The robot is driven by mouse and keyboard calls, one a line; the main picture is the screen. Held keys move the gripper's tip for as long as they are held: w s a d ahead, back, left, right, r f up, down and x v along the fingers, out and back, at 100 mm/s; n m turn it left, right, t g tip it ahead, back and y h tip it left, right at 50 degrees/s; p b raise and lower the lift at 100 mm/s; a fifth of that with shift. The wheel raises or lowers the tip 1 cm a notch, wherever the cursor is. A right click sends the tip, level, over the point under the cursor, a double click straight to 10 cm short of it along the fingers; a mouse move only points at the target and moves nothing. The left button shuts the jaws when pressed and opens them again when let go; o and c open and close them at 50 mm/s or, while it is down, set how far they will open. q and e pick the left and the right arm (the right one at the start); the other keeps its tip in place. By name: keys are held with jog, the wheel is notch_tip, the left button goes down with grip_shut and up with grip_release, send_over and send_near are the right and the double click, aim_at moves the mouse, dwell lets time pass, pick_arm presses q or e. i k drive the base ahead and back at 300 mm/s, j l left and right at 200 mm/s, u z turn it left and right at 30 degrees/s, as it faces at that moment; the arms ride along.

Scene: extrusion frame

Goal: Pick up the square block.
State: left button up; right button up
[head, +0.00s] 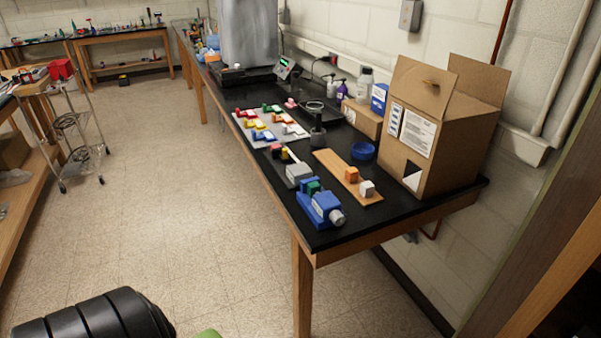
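An orange block (352,174) and a white block (367,188) sit on a wooden board (333,163) on the black-topped table. Both look roughly cube-shaped, and I cannot tell which one is the square block. Several small coloured blocks (268,135) lie on a pale sheet further back on the same table. Neither of my grippers shows in the head view.
The black table (395,208) runs along the wall. A blue vise (321,207) stands at its near edge, left of the board. A blue ring-shaped dish (362,151) and an open cardboard box (440,125) stand behind the board. The floor (180,200) left of the table is clear.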

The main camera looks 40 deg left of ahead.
aim_at(312, 187)
jog(key=k+j+u, duration=0.2)
jog(key=j, duration=0.15)
jog(key=k+j+u, duration=0.2)
jog(key=j, duration=0.15)
jog(key=j+u, duration=0.15)
jog(key=j, duration=0.25)
jog(key=k+j+u, duration=0.2)
jog(key=j, duration=0.2)
